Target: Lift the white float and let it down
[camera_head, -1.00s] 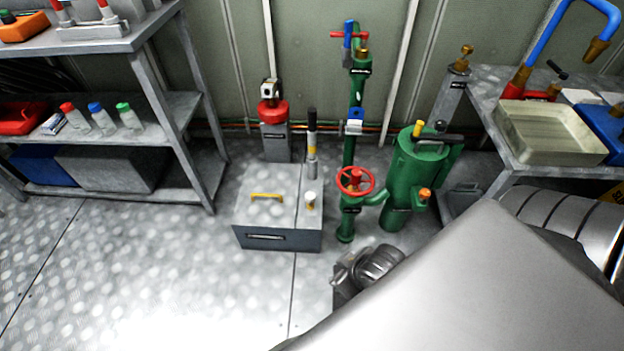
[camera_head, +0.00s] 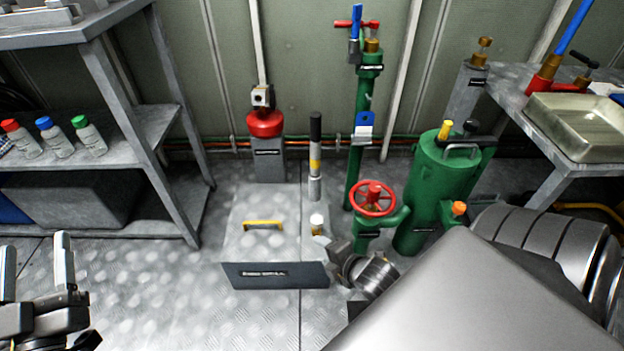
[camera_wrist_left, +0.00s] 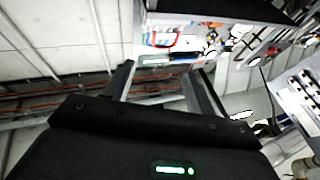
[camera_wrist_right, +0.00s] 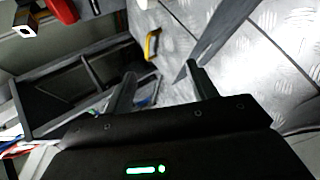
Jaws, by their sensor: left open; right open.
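The white float (camera_head: 317,221) is a small white cap standing on the right part of the grey box top, in the head view.
The grey box (camera_head: 255,215) carries a yellow handle (camera_head: 263,225). A black-topped post (camera_head: 315,150) rises behind the float. A red handwheel (camera_head: 373,198) and green canister (camera_head: 440,190) stand to the right. A shelf with bottles (camera_head: 55,137) is left; open floor lies in front.

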